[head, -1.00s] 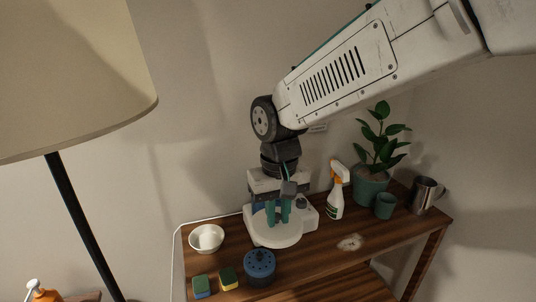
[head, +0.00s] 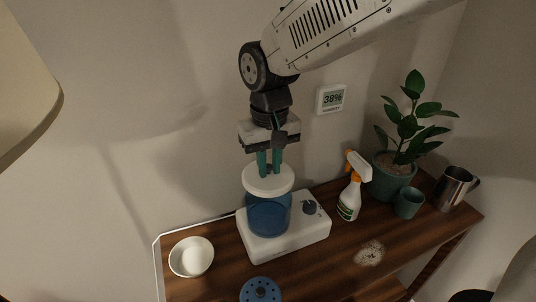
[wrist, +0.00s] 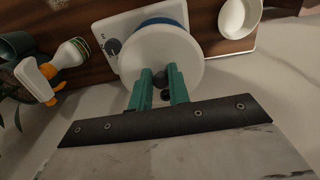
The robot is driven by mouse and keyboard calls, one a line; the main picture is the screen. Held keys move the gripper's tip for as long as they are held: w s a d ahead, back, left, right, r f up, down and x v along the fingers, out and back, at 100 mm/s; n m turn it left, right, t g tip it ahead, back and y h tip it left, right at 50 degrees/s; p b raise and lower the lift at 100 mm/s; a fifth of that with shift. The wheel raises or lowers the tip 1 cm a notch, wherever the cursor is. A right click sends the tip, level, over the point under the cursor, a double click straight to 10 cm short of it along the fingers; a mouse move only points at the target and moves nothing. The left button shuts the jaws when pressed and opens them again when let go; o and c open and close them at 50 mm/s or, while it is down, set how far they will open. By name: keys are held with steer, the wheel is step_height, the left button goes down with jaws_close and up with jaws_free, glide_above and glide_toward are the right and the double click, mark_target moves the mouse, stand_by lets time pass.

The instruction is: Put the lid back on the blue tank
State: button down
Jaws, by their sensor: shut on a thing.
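My gripper (head: 270,163) is shut on the small dark knob of the round white lid (head: 268,182). It points down, and the lid looks about level. The lid also shows in the wrist view (wrist: 160,62) between and beyond the green fingers. The blue tank (head: 268,215) stands on a white base unit (head: 318,228) with a dark dial. The lid is over the tank's top in the head view and hides its rim. In the wrist view a strip of blue (wrist: 162,22) shows past the lid's edge. I cannot tell whether lid and tank touch.
A white spray bottle (head: 348,200) with an orange head, a green cup (head: 408,203), a potted plant (head: 392,182) and a metal jug (head: 450,190) stand to the right. A white bowl (head: 178,262) is at left. A blue perforated round thing (head: 261,291) is in front on the wooden table (head: 340,255).

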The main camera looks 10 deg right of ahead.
mark_target(269, 174)
steer(key=shift+f, duration=3.05)
steer(key=shift+s+f, duration=0.15)
steer(key=c, duration=0.8)
jaws_free()
steer(key=shift+o, duration=0.2)
steer(key=shift+r, duration=3.55)
